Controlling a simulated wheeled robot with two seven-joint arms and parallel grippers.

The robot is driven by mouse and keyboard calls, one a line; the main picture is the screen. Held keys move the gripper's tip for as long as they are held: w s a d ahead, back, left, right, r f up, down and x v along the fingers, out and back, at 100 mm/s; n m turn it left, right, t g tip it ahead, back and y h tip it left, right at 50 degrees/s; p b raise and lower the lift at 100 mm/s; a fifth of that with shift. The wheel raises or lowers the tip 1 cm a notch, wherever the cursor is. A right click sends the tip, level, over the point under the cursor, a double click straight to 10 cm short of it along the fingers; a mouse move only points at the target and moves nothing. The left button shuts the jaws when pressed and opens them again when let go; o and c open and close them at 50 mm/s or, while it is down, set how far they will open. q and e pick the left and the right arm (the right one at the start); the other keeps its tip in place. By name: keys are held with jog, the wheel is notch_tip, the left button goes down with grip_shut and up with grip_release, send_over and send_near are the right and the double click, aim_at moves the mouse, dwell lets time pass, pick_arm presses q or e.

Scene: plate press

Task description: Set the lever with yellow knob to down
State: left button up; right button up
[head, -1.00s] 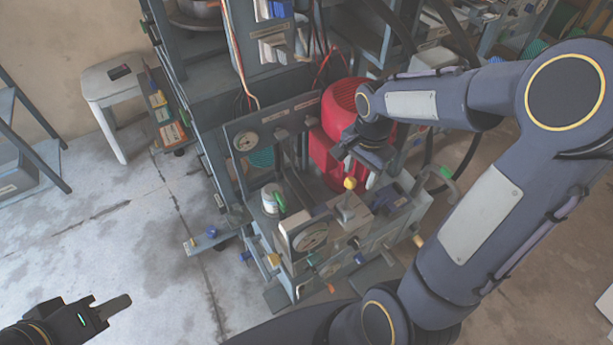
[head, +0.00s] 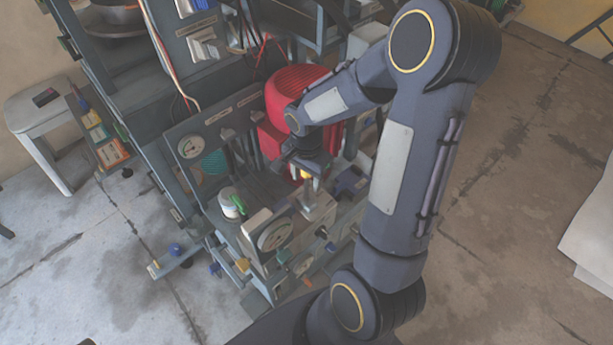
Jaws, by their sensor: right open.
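My left gripper is out of view.
The red motor housing (head: 290,95) stands close behind my right wrist. A round dial (head: 275,234) faces the front of the press, and a white-and-green canister (head: 231,203) stands left of it. A grey stool (head: 40,105) is at the far left.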

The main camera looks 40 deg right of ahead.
grip_shut()
jog(key=shift+s, duration=0.1)
jog(key=shift+s+d+f+t+b, duration=0.1)
jog(key=shift+s+f+t+b, duration=0.15)
jog(key=shift+s+t+b, duration=0.45)
jog(key=shift+s+d+f+t+b, duration=0.1)
jog(key=shift+s+f+t+b, duration=0.2)
jog(key=shift+s+b, duration=0.8)
jog(key=shift+s+f+t+b, duration=0.25)
jog(key=shift+s+t+b, duration=0.25)
jog(key=shift+s+b, duration=0.4)
jog(key=shift+s+f, duration=0.1)
jog(key=shift+s, duration=0.15)
grip_release()
jog(key=shift+w, duration=0.1)
